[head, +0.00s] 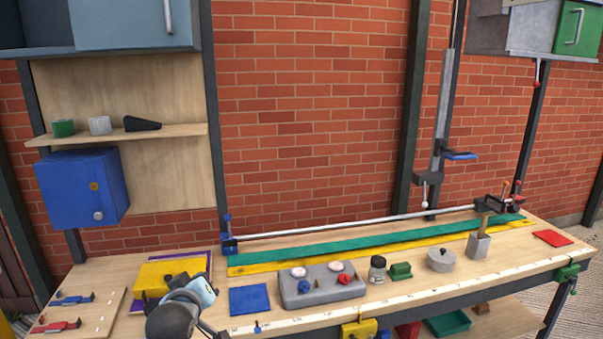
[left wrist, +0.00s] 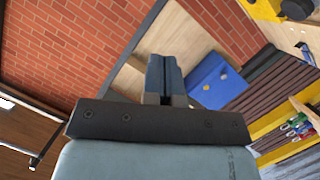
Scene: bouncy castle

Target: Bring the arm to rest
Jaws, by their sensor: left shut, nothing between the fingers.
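My left gripper (left wrist: 164,62) shows in the left wrist view with its two dark fingers together, shut and empty. In that view its fingers stand against the wooden back panel, with the blue wall box (left wrist: 215,82) to their right and apart from them. In the head view, part of my left arm rises at the bottom edge, in front of the yellow box on the bench; the fingertips cannot be made out there. My right arm and gripper are in neither view.
The workbench (head: 420,287) holds a grey button panel (head: 320,293), a blue square (head: 249,299), a yellow box (head: 152,278), a round grey pot (head: 440,260) and a red square (head: 552,238). A long metal rail (head: 350,224) runs along the back. The blue wall box (head: 83,187) hangs at left.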

